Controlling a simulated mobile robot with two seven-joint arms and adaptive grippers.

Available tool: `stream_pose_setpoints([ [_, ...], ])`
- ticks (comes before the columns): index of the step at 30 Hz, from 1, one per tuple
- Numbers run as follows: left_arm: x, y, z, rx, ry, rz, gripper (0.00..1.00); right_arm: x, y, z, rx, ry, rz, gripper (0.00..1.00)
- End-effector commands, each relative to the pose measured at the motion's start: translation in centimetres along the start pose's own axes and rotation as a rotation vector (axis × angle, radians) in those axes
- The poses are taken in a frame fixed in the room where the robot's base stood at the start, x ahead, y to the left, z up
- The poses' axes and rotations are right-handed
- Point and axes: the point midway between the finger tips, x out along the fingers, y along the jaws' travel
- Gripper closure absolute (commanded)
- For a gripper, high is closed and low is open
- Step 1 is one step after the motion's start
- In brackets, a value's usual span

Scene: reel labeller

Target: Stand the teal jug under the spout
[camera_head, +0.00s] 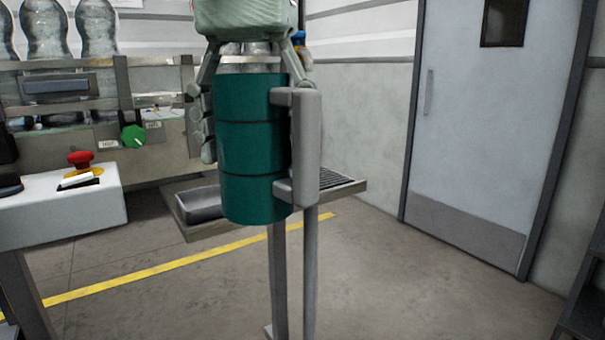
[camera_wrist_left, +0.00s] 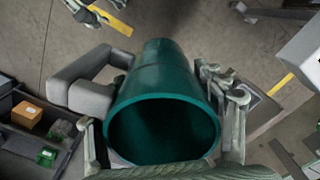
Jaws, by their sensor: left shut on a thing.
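The teal jug (camera_head: 245,150) hangs roughly upright in the middle of the head view, with dark bands and a grey handle (camera_head: 306,148) on its right. My left gripper (camera_head: 250,105) reaches down from above and is shut on the jug, fingers on either side of its upper body. In the left wrist view the jug (camera_wrist_left: 165,75) shows its open mouth toward the camera, between the gripper's fingers (camera_wrist_left: 165,125). I cannot make out the spout.
Behind the jug is a shelf (camera_head: 345,188) on metal posts, with a grey tray (camera_head: 198,207) and a dark grille (camera_head: 332,178). At left are a red button (camera_head: 80,158), a green knob (camera_head: 133,136) and clear bottles (camera_head: 45,40). Floor at right is clear before the door (camera_head: 465,120).

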Motion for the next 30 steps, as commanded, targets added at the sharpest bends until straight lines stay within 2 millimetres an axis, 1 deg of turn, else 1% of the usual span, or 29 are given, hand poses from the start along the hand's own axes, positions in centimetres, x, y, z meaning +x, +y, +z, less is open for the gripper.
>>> stream_pose_setpoints([
  [1,2.8,-1.3,-1.1,-0.022,-0.012,0.003,0.87,0.0,0.0,0.0,0.0,0.0,0.0,0.6],
  [2,4.3,-2.0,-1.8,-0.036,-0.012,0.004,0.87,0.0,0.0,0.0,0.0,0.0,0.0,0.6],
  [3,6.4,-3.0,-2.6,-0.054,-0.011,0.004,0.87,0.0,0.0,0.0,0.0,0.0,0.0,0.6],
  [5,9.6,-4.3,-3.5,-0.079,-0.011,0.004,0.87,0.0,0.0,0.1,0.0,-0.001,0.0,0.6],
  [6,11.8,-5.2,-4.0,-0.094,-0.012,0.003,0.87,0.0,0.0,0.1,0.0,-0.001,-0.001,0.6],
  [8,15.1,-6.6,-4.5,-0.118,-0.011,0.003,0.87,0.0,-0.1,0.1,0.0,-0.002,-0.001,0.6],
  [9,17.3,-7.5,-4.6,-0.131,-0.013,0.002,0.87,0.0,-0.1,0.1,0.0,-0.002,-0.001,0.6],
  [11,20.6,-8.8,-4.6,-0.151,-0.012,0.002,0.87,0.0,-0.1,0.2,0.0,-0.003,-0.001,0.6],
  [12,22.6,-9.5,-4.6,-0.163,-0.01,0.002,0.87,0.0,-0.1,0.3,0.0,-0.004,-0.001,0.6],
  [14,25.5,-10.7,-4.2,-0.179,-0.009,0.002,0.87,0.0,-0.1,0.3,0.0,-0.005,-0.001,0.6],
  [15,27.2,-11.3,-3.9,-0.186,-0.009,0.002,0.87,0.0,-0.1,0.4,0.0,-0.005,-0.002,0.6],
  [18,30.7,-12.6,-3.0,-0.2,-0.007,0.001,0.87,0.0,-0.1,0.4,0.0,-0.006,-0.002,0.6],
  [21,33.0,-13.4,-2.3,-0.206,-0.002,0.001,0.87,0.0,-0.1,0.4,0.0,-0.006,-0.002,0.6],
  [24,34.2,-13.9,-1.9,-0.209,-0.001,0.002,0.87,0.0,-0.1,0.4,0.0,-0.006,-0.002,0.6],
  [27,34.6,-14.0,-1.8,-0.21,0.001,0.001,0.87,0.0,-0.1,0.4,0.0,-0.006,-0.002,0.6],
  [30,34.6,-14.0,-1.8,-0.209,0.002,0.001,0.87,0.0,-0.1,0.4,0.0,-0.006,-0.002,0.6],
])
